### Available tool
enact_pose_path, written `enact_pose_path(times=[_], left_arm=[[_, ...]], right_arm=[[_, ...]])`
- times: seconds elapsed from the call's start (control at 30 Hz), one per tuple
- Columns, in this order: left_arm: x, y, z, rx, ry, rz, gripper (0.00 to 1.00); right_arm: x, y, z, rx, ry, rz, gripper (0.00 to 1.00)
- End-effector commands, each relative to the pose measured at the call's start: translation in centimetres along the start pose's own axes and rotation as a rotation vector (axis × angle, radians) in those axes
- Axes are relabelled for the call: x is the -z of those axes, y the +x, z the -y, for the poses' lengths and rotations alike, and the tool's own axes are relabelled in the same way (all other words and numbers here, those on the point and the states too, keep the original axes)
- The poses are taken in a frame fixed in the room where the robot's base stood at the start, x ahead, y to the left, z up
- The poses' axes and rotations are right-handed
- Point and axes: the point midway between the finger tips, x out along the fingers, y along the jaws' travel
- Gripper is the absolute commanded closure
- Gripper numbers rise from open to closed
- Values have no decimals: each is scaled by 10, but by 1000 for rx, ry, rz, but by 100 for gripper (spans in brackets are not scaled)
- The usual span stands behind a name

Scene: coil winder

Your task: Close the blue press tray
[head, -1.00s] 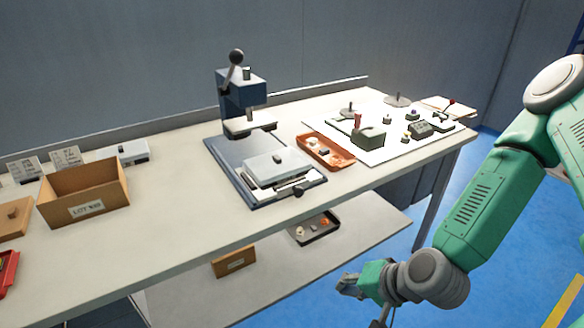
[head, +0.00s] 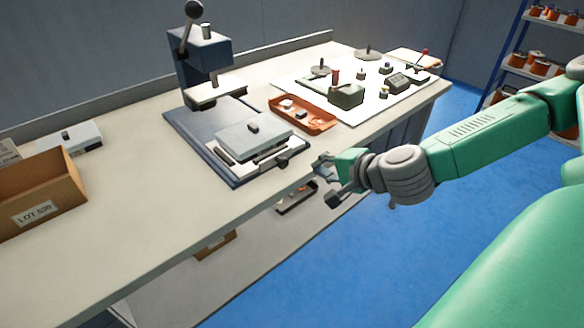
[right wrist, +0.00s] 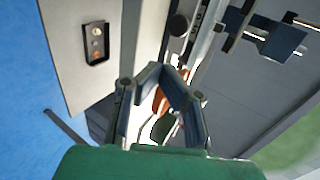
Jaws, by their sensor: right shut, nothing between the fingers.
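The blue press (head: 205,60) stands on the bench with a dark blue base plate (head: 190,130). Its tray (head: 252,138), with a light grey top and a small dark knob, sits on rails at the front of the base, out in front of the press head. A bar with a dark knob (head: 283,162) is at the tray's front. My right gripper (head: 322,168) is shut and empty, just right of the tray front by the bench edge, apart from it. In the right wrist view, its fingers (right wrist: 155,72) point towards the bench edge. My left gripper is not in view.
An orange bin (head: 302,114) with small parts lies right of the press, near a white board (head: 375,95) with several devices. A cardboard box (head: 40,200) stands at left.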

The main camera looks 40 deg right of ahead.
Motion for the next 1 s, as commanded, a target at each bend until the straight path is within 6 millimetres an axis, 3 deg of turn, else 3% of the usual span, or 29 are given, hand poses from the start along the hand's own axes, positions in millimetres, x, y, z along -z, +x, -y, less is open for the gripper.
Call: enact_pose_path(times=[0.1, 0.3, 0.5, 0.7, 1.0], left_arm=[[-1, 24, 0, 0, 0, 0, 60], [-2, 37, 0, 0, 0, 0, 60], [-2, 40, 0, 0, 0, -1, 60], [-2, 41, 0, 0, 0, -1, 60], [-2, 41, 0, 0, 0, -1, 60]], right_arm=[[-1, 16, -4, 4, -3, 0, 100], [0, 60, -3, -2, -6, 0, 100], [0, 84, 13, 1, -2, 1, 100], [0, 95, 20, 1, 0, 1, 100], [0, 96, 20, 0, 0, 1, 100]])
